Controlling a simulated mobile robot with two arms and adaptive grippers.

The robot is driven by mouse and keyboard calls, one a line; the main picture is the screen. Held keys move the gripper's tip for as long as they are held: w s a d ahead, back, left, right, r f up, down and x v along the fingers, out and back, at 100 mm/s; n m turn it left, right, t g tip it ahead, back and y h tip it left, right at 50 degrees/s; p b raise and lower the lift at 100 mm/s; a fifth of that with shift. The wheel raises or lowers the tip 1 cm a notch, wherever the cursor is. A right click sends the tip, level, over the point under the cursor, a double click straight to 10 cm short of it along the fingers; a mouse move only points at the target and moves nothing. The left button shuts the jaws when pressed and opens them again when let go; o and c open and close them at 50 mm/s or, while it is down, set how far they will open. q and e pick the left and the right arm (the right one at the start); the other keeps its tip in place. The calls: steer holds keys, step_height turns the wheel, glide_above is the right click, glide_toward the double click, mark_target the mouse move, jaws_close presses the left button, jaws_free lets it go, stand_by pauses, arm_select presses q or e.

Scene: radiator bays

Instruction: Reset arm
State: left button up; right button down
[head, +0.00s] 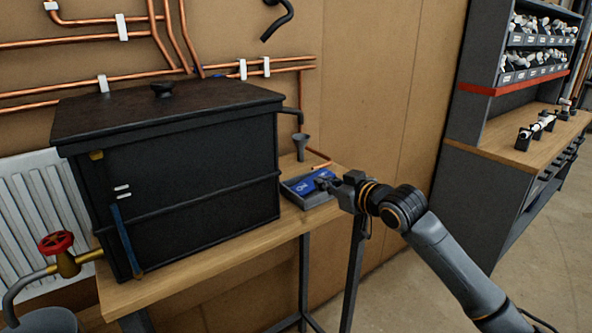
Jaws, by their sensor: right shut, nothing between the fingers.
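My right arm comes in from the lower right of the head view. Its gripper (325,184) is shut with nothing in it, at the right end of the wooden bench, just over or beside a small grey tray (298,203). A blue item with white markings (305,186) lies in the tray, partly hidden by the gripper. I cannot tell whether the gripper touches it. My left gripper is not in view.
A large black lidded tank (190,180) fills most of the bench (190,277). A red valve wheel (56,242) and white radiator (40,195) stand left. Copper pipes (60,40) run along the wall. Right is a workbench (520,140) with shelves; the floor between is clear.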

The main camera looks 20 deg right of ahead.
steer(key=s+a+f+g+h, duration=0.1)
steer(key=s+a+f+g, duration=0.25)
steer(key=s+f, duration=0.7)
steer(key=s+a+f+g, duration=0.2)
steer(key=s+a+f, duration=0.35)
steer(key=f, duration=0.75)
steer(key=s+d+f+m+g+h, duration=0.2)
steer(key=s+f+g, duration=0.15)
steer(key=s, duration=0.95)
steer(key=s+d+f+m+g+h, duration=0.15)
steer(key=s+f, duration=0.35)
steer(key=s, duration=0.8)
step_height(320, 180, down, 26)
steer(key=g, duration=0.2)
steer(key=s+d+f, duration=0.2)
steer(key=s+f, duration=0.6)
steer(key=s+d+f, duration=0.1)
steer(key=s+f, duration=0.7)
steer(key=s, duration=0.1)
steer(key=shift+s+d+f+n+g+b, duration=0.15)
steer(key=shift+d+f+n+g+b, duration=0.2)
steer(key=shift+g, duration=0.1)
